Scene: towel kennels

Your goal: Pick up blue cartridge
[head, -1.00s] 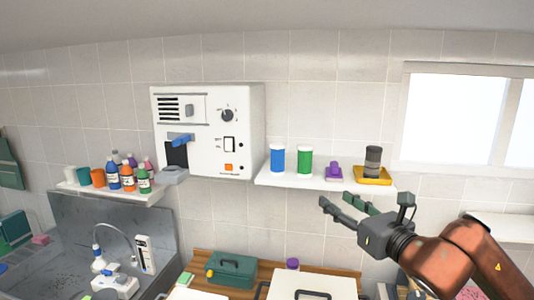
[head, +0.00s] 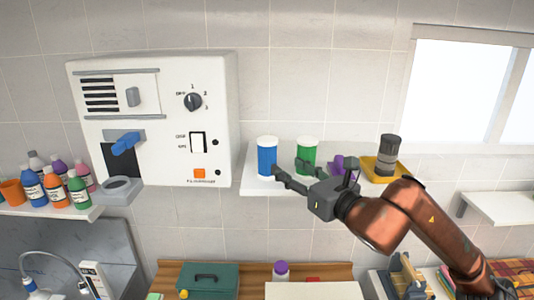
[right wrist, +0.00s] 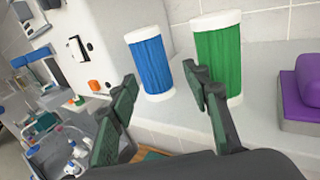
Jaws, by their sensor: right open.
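The blue cartridge (head: 267,157), a blue cylinder with white ends, stands upright on the white wall shelf. It also shows in the right wrist view (right wrist: 150,62), ahead of the fingers and between their lines. My right gripper (head: 290,172) is open and empty in front of the shelf. In the head view one finger points close to the blue cartridge and the other overlaps the green cartridge (head: 307,150). In the right wrist view the right finger overlaps the lower part of the green cartridge (right wrist: 218,50); whether they touch I cannot tell. My left gripper is not in view.
The white shelf (head: 254,184) also holds a purple item (head: 338,161) and a yellow tray (head: 370,165) with a dark grey cylinder (head: 388,152). A white wall machine (head: 160,80) is left of the shelf. Several bottles (head: 55,188) stand further left.

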